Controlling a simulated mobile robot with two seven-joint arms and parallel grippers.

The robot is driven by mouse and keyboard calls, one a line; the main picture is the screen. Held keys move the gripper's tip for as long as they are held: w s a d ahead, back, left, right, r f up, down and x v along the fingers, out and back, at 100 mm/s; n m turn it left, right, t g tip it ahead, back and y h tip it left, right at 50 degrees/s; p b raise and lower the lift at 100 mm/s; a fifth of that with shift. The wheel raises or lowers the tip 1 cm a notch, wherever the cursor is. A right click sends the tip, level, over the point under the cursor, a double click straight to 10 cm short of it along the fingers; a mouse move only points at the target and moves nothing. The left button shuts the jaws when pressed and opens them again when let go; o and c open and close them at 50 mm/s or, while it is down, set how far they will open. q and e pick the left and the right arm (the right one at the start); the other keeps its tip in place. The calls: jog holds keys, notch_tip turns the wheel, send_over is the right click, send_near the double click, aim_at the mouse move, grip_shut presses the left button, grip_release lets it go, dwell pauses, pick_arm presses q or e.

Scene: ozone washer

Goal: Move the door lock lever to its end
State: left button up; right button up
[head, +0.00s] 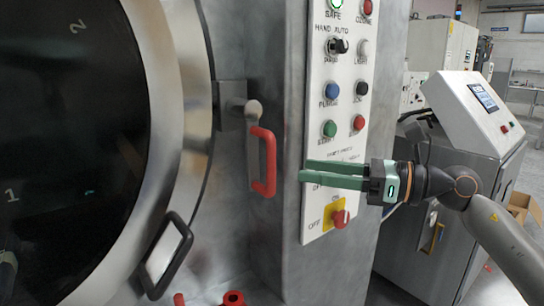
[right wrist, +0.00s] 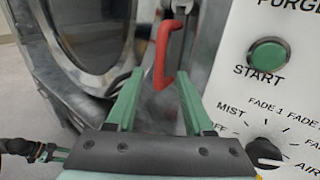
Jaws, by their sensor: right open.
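The door lock lever with its red handle (head: 269,163) hangs from a grey pivot (head: 253,109) on the metal column beside the round door. Its red loop points downward. It also shows in the right wrist view (right wrist: 160,54), ahead of the fingertips and roughly between their lines. My right gripper (head: 304,170) has green fingers and is open and empty. In the head view its fingertips are just to the right of the red handle, with a small gap in the picture. The right wrist view (right wrist: 160,80) shows the fingers spread.
The round door (head: 160,60) with dark glass and a black handle (head: 170,254) is on the left. A white control panel (head: 345,100) with buttons and knobs stands close to my right gripper. A grey console (head: 460,115) stands behind my right arm.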

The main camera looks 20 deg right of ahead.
aim_at(271, 186)
jog(key=p+x, duration=0.2)
jog(key=x, duration=0.6)
jog(key=shift+w+a+p, duration=0.15)
jog(key=shift+w+p, duration=0.05)
jog(key=shift+p, duration=0.15)
grip_shut()
dwell(1.0)
